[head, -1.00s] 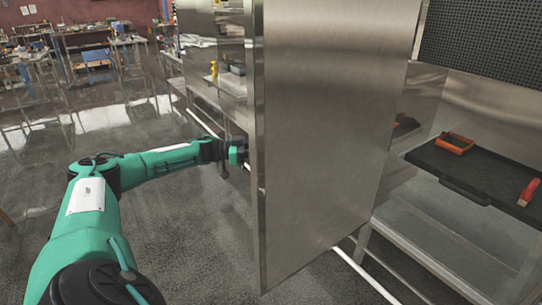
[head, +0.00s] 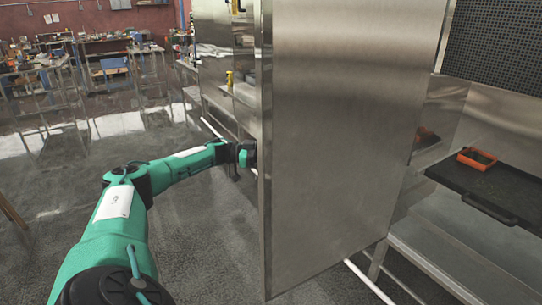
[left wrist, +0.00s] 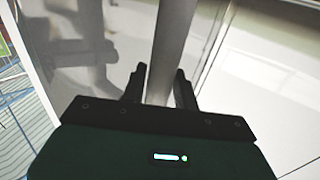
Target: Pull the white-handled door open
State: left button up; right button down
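The door is a large brushed-steel panel (head: 345,150) standing upright in the middle of the head view. My left gripper (head: 250,155) is at its left edge, and the panel hides the fingertips there. In the left wrist view a pale grey upright bar, the door handle (left wrist: 170,45), passes between the two dark fingers of my left gripper (left wrist: 160,85). The fingers lie close along both sides of the bar and look shut on it. A shiny panel left of the bar mirrors the gripper. My right gripper is not in view.
Right of the door are a steel bench with a black tray (head: 450,176) and an orange bin (head: 476,158). A yellow bottle (head: 229,78) stands on a shelf behind the door's left edge.

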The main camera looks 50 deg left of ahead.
pick_arm(q)
jog(key=shift+o, duration=1.2)
jog(key=shift+w+d, duration=0.1)
jog(key=shift+w, duration=0.05)
jog(key=b+v, duration=0.5)
jog(key=v, duration=0.8)
jog(key=shift+s+a, duration=0.25)
jog(key=shift+a, duration=0.05)
